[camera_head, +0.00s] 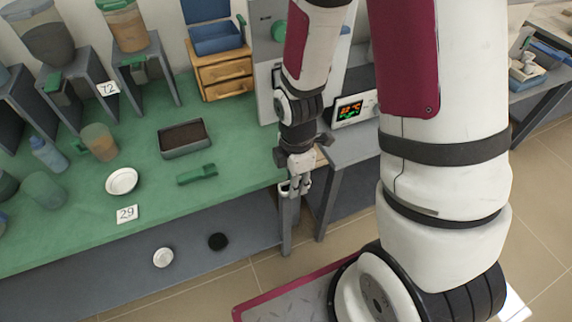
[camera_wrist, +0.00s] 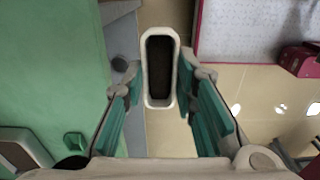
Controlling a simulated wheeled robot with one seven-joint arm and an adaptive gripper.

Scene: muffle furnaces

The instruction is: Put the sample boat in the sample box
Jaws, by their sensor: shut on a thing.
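The sample boat (camera_wrist: 159,68) is a narrow white trough with rounded ends and a dark inside. In the wrist view it sits lengthwise between the green-padded fingers of my gripper (camera_wrist: 158,76), which is shut on it. In the head view my gripper (camera_head: 297,187) hangs just off the right end of the green table, and the boat is mostly hidden by the fingers. A grey tray with dark brown filling (camera_head: 185,152) lies on the table to the left. An open blue box (camera_head: 217,46) stands on wooden drawers behind. I cannot tell which one is the sample box.
The green table (camera_head: 240,155) also bears a green scoop (camera_head: 198,175), a white bowl (camera_head: 122,181), cups and hoppers on stands. Below are a lower shelf and open floor.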

